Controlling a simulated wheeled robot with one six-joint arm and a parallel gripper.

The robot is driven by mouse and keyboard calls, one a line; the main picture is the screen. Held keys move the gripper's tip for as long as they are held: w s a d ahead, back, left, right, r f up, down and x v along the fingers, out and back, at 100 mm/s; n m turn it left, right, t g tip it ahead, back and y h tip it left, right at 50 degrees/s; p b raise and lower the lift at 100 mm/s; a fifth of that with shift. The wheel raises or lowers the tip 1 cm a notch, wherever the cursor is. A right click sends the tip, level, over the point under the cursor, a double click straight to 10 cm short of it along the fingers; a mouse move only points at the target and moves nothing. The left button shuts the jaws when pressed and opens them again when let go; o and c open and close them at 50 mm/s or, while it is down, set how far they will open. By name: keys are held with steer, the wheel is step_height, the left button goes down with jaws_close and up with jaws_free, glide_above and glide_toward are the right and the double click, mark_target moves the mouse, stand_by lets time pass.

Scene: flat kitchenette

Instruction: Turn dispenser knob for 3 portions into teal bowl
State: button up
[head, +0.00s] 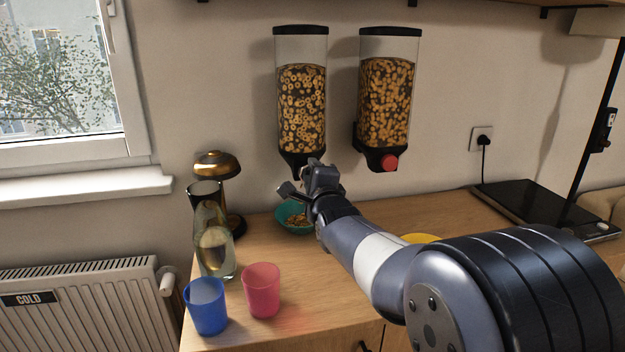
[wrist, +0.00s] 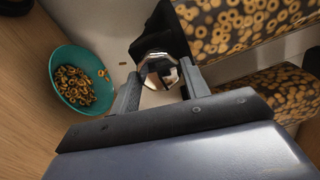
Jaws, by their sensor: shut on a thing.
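Two cereal dispensers hang on the wall in the head view. The left dispenser (head: 302,105) holds ring cereal, and my gripper (head: 312,178) is at its base, covering its knob there. In the wrist view my gripper (wrist: 162,88) is shut on a shiny round metallic knob (wrist: 160,68). The right dispenser (head: 385,100) has a red knob (head: 390,162). The teal bowl (head: 290,217) stands on the counter below the left dispenser, partly hidden by my arm. In the wrist view the teal bowl (wrist: 66,62) has some cereal rings (wrist: 76,86) in it.
A blue cup (head: 206,306), a pink cup (head: 262,290), a glass carafe (head: 213,250) and a gold lamp (head: 218,168) stand at the counter's left. A yellow item (head: 422,238) shows behind my arm. A black hob (head: 545,210) lies at the right.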

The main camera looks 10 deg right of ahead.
stand_by(0.3)
steer(key=o, duration=1)
steer(key=shift+s, duration=0.1)
steer(key=s, duration=1)
steer(key=shift+s, duration=0.3)
steer(key=shift+w, duration=5.45)
